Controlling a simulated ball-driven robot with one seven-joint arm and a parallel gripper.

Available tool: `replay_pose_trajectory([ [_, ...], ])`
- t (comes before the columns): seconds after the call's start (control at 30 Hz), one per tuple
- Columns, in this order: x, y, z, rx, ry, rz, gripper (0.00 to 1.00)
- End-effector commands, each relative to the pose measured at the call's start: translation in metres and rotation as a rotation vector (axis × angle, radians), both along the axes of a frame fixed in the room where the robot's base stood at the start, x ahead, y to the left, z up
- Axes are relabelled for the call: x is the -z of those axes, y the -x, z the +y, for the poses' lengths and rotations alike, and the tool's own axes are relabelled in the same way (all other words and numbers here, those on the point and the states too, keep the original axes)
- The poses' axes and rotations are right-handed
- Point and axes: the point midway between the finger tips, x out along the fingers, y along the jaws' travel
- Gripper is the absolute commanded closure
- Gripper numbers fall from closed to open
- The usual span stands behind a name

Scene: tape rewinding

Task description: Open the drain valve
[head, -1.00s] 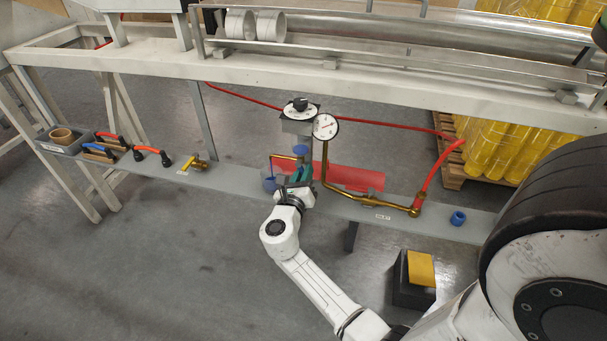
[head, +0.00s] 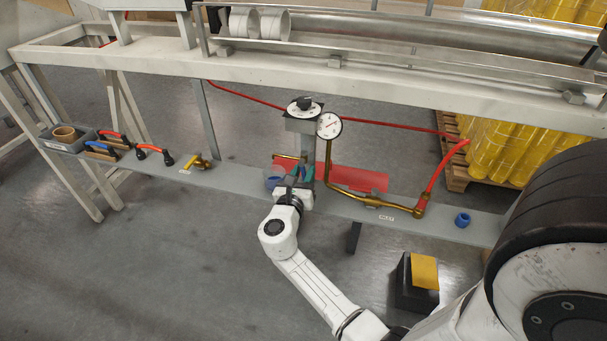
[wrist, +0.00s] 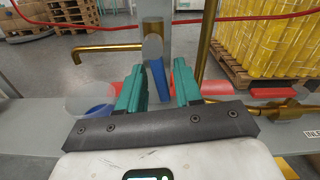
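My gripper (wrist: 160,85) has two teal fingers, set apart, at the bench shelf below the gauges. In the wrist view a flat blue piece (wrist: 158,80) with a pale rounded top stands between the fingers; it looks like the valve handle, but I cannot tell whether either finger touches it. Its lower end is hidden. A brass spout (wrist: 105,48) runs left from behind it and bends down at its end. My gripper also shows in the head view (head: 301,172).
A round gauge (head: 329,125) and a black-knobbed dial (head: 304,106) stand above my gripper. A brass pipe (head: 345,187) with a red hose (head: 442,170) lies right. A red panel (head: 360,178) is behind.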

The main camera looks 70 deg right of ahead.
Motion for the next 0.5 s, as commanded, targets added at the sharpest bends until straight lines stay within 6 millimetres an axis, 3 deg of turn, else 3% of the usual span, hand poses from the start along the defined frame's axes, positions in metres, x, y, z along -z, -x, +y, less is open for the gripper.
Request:
replay_pose_trajectory([
  [0.3, 0.0, 0.0, 0.002, 0.0, 0.0, 0.001, 0.62],
  [0.5, -0.001, 0.002, 0.027, -0.004, 0.0, 0.003, 0.62],
])
